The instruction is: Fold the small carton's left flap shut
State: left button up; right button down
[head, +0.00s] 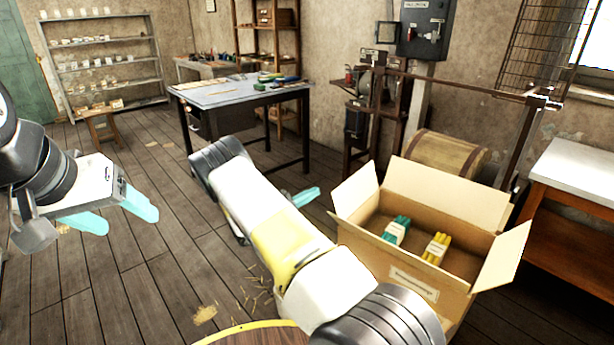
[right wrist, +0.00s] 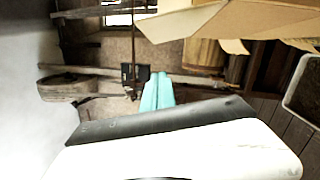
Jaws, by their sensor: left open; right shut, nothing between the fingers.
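The small carton (head: 400,271) stands open at the right of the head view. Its left flap (head: 355,190) sticks up and outward on the left side. The back flap (head: 455,190) stands up, and the right flap (head: 502,258) leans outward. Inside lie a green bundle (head: 396,230) and a yellow bundle (head: 436,248). My right gripper (head: 306,197) is shut and empty, left of the carton and apart from the left flap, partly hidden behind my arm. Its fingers also show in the right wrist view (right wrist: 157,92), with cardboard above them. My left gripper (head: 120,212) is open and empty at the far left.
A work table (head: 240,92) with tools stands at the back. A machine with a wooden drum (head: 440,155) is behind the carton. A white-topped bench (head: 575,170) is at the right. A round wooden top (head: 255,335) is at the bottom edge. Open floor lies between my arms.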

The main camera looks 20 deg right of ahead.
aim_at(354, 179)
jog(key=d+r, duration=0.3)
jog(key=d, duration=0.8)
jog(key=shift+s, duration=0.4)
jog(key=shift+d, duration=0.15)
jog(key=m, duration=0.2)
jog(key=s, duration=0.1)
jog(key=shift+d+r+m+g, duration=0.25)
jog(key=shift+m+g, duration=0.05)
jog(key=shift+m, duration=0.1)
jog(key=s+m, duration=0.1)
jog(key=d+m+y, duration=0.1)
jog(key=s+m, duration=0.1)
jog(key=shift+s+d+r, duration=0.15)
jog(key=shift+s+r, duration=0.15)
jog(key=shift+s+d, duration=0.35)
jog(key=shift+s, duration=0.25)
